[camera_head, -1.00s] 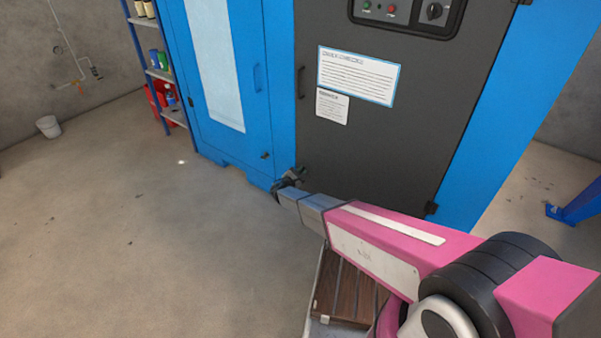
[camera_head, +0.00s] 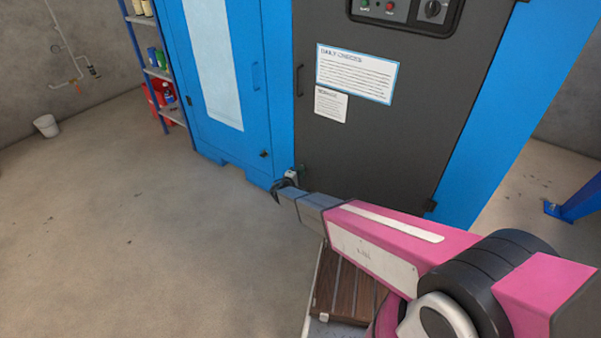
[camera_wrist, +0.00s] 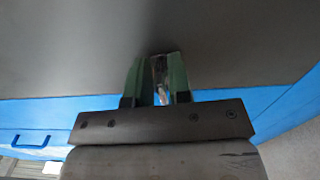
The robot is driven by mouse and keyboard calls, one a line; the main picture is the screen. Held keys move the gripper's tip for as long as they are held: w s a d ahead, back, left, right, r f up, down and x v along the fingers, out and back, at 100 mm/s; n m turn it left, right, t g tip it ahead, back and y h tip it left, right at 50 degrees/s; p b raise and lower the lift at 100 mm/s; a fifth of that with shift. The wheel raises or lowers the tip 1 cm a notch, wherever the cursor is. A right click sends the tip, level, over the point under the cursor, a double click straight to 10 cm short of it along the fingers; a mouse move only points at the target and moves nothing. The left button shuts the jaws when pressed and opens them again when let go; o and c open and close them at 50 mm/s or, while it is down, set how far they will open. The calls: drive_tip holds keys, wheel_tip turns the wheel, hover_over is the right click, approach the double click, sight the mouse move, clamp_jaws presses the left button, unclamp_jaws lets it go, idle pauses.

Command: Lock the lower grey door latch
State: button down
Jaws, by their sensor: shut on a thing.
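The dark grey door (camera_head: 385,130) of the blue cabinet stands closed in the head view. The lower grey door latch is at its lower left edge, mostly hidden by my gripper (camera_head: 291,178) in the head view. In the wrist view, the small latch (camera_wrist: 160,70) shows between the two green fingers of my gripper (camera_wrist: 157,65). The fingers are shut on it, close against the grey door face. The exact angle of the latch is hard to make out.
A blue door (camera_head: 228,75) with a pale panel is left of the grey door. A dark handle (camera_head: 299,80) sits higher on the grey door.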

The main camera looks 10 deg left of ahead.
drive_tip(key=shift+f+m, duration=0.1)
drive_tip(key=shift+m, duration=0.5)
drive_tip(key=c, duration=1.2)
unclamp_jaws()
drive_tip(key=v, duration=1)
drive_tip(key=shift+s+a, duration=0.15)
drive_tip(key=shift+s, duration=0.2)
